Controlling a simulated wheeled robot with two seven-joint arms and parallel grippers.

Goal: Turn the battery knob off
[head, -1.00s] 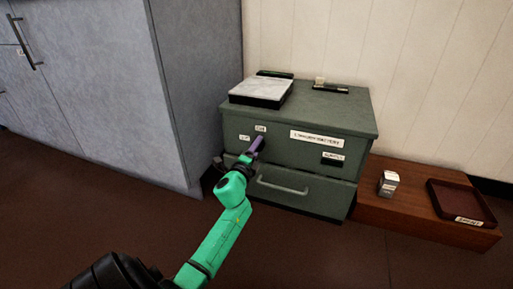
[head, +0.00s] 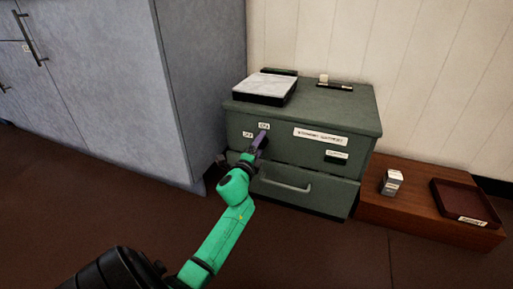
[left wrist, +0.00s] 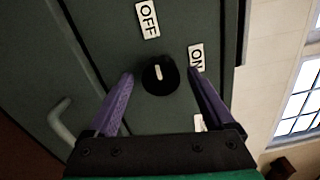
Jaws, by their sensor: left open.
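The battery knob (left wrist: 160,75) is a round black knob with a short white mark, on the front of a green cabinet (head: 300,118). In the left wrist view the mark runs nearly up and down the picture. The OFF label (left wrist: 147,19) is above the knob there, and the ON label (left wrist: 196,57) is to its right. My left gripper (head: 262,140) is open at the cabinet front, its purple fingers to either side of the knob in the left wrist view (left wrist: 161,72). Contact cannot be told. In the head view the gripper hides the knob. My right gripper is not in view.
A drawer handle (head: 284,186) sticks out below. A white-topped black box (head: 265,86) lies on the cabinet. A grey cupboard (head: 195,90) stands close on the left. At right, a low wooden platform (head: 420,215) holds a small box (head: 392,182) and a dark red tray (head: 437,195).

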